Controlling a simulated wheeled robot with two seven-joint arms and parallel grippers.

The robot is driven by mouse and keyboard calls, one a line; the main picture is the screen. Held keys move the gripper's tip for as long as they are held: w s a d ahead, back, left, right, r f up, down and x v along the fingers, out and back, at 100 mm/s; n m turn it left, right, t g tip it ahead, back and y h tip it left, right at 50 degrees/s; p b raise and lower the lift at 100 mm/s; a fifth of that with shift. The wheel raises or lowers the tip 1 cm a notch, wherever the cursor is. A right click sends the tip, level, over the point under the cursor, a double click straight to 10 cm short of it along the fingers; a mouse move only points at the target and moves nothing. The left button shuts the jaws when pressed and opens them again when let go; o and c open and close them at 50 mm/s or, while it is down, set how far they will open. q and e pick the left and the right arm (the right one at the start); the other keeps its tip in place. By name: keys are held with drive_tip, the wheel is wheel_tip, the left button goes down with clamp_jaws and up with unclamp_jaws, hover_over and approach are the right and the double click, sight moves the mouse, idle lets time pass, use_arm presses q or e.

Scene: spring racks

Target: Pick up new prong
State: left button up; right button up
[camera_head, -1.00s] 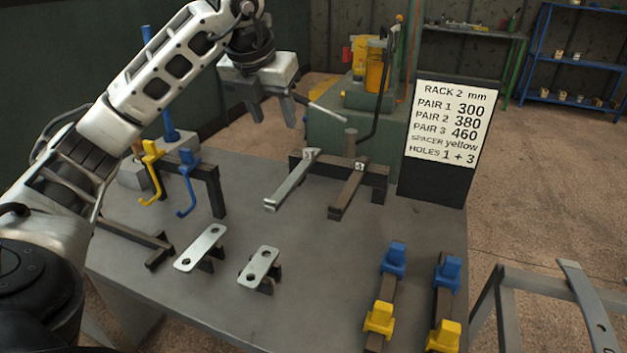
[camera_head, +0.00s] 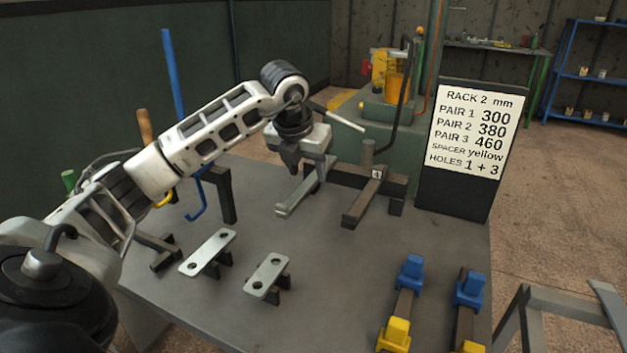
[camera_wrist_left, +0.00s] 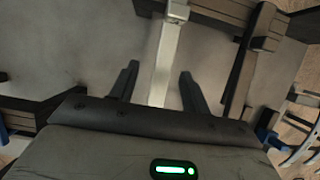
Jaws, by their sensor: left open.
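A pale, bright metal prong (camera_head: 294,198) lies on the dark rack at the middle of the table, sticking out toward me. A darker prong (camera_head: 360,202) marked with a small white tag lies beside it on the right. My left gripper (camera_head: 307,168) is open just above the pale prong and hides part of it. In the left wrist view the pale prong (camera_wrist_left: 165,58) runs between the two open fingers of my left gripper (camera_wrist_left: 158,88). I cannot tell whether either finger touches it. My right gripper is not in view.
Two drilled plates (camera_head: 208,252) lie at the front left. Blue and yellow blocks (camera_head: 410,270) sit on dark bars at the front right. Blue and yellow hooks (camera_head: 197,200) hang at the left.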

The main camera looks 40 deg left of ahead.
sight(312, 177)
use_arm(q)
drive_tip(key=x, duration=0.4)
drive_tip(key=shift+w+d+f, duration=0.15)
drive_tip(key=shift+w+f, duration=0.1)
drive_tip(key=shift+f, duration=0.1)
clamp_jaws()
drive_tip(key=shift+r, duration=0.15)
drive_tip(key=shift+r, duration=0.1)
wheel_tip(312, 177, up, 9)
drive_tip(key=shift+p, duration=0.45)
drive_tip(key=shift+r, duration=0.4)
